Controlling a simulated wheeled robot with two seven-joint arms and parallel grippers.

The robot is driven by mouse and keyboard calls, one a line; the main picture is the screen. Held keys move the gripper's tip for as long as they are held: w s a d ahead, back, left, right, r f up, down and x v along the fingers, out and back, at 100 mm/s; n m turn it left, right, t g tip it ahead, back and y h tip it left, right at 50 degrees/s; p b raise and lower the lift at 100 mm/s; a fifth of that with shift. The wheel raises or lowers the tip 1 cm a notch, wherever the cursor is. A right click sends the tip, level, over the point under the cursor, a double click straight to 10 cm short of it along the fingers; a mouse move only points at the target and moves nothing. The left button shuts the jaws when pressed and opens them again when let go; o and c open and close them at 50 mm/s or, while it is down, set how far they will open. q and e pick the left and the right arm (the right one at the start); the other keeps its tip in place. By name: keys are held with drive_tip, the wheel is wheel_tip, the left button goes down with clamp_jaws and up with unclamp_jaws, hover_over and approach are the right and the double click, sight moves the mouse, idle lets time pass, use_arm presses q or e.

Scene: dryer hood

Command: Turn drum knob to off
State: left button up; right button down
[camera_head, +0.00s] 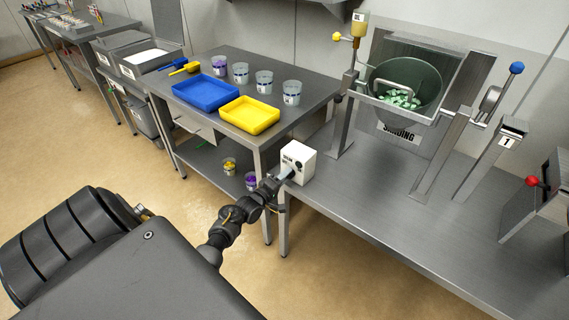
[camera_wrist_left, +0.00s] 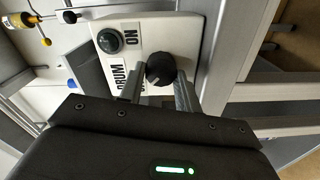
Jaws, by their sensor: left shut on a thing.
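The white drum control box (camera_head: 303,158) stands at the left end of the metal bench in the head view. In the left wrist view the box (camera_wrist_left: 184,38) shows sideways, with the black drum knob (camera_wrist_left: 160,68), a dark green round lamp or button (camera_wrist_left: 109,40) and the words "DRUM" and "ON". My left gripper (camera_head: 286,173) is at the front of the box. In the wrist view its two fingers (camera_wrist_left: 158,88) stand on either side of the knob and are shut on it. A small pale mark shows on the knob; which setting it points at is unclear. My right gripper is out of view.
The left table holds a blue tray (camera_head: 206,92), a yellow tray (camera_head: 249,115) and several cups.

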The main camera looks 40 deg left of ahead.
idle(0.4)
use_arm(q)
drive_tip(key=o, duration=1)
drive_tip(key=shift+c, duration=0.2)
drive_tip(key=shift+s, duration=0.1)
drive_tip(key=s, duration=1)
drive_tip(key=shift+s+b, duration=0.3)
drive_tip(key=shift+s, duration=0.05)
drive_tip(key=shift+d, duration=0.1)
